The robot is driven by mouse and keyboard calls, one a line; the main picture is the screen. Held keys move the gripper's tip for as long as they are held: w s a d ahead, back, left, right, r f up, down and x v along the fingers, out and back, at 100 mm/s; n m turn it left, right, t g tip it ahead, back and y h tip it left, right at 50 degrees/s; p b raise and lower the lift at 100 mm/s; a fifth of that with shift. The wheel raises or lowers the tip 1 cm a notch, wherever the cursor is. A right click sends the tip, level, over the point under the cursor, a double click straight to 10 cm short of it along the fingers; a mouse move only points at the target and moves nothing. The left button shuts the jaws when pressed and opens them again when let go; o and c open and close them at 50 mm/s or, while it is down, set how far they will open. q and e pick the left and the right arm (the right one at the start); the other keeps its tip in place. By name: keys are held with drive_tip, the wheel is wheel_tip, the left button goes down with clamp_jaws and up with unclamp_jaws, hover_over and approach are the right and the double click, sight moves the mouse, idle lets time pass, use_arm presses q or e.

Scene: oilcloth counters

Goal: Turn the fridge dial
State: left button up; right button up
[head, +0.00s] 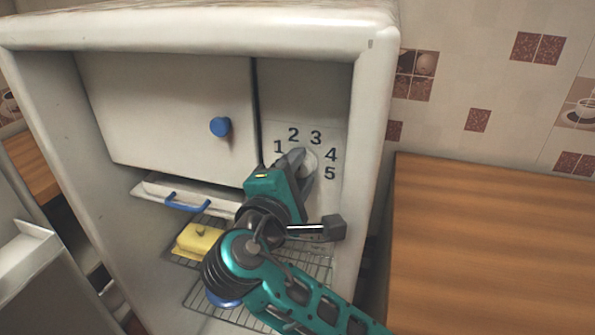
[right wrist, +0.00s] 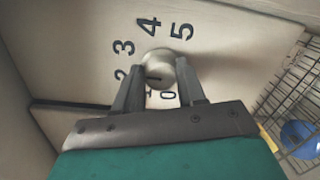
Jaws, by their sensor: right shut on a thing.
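The fridge dial (head: 309,161) is a round grey knob on a pale panel inside the open fridge, ringed by printed numbers. In the right wrist view the dial (right wrist: 161,66) shows between my fingers, with a short dark mark on its face; I cannot tell for sure which number it points at. My right gripper (head: 297,163) reaches up to the dial from the front and is shut on it. In the right wrist view the fingers (right wrist: 160,82) stand on both sides of the knob, and part of the 1 and 2 is hidden. My left gripper is out of view.
The fridge (head: 372,120) has a freezer door (head: 165,105) with a blue knob (head: 220,127) left of the dial. Below are a drawer with a blue handle (head: 187,202), wire shelves and a yellow butter dish (head: 197,241). A wooden counter (head: 490,240) stands right.

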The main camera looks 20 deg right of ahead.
drive_tip(key=shift+d+m+b, duration=0.1)
drive_tip(key=shift+m+b, duration=0.25)
drive_tip(key=shift+m, duration=1.25)
drive_tip(key=o, duration=1.1)
drive_tip(key=shift+c, duration=0.2)
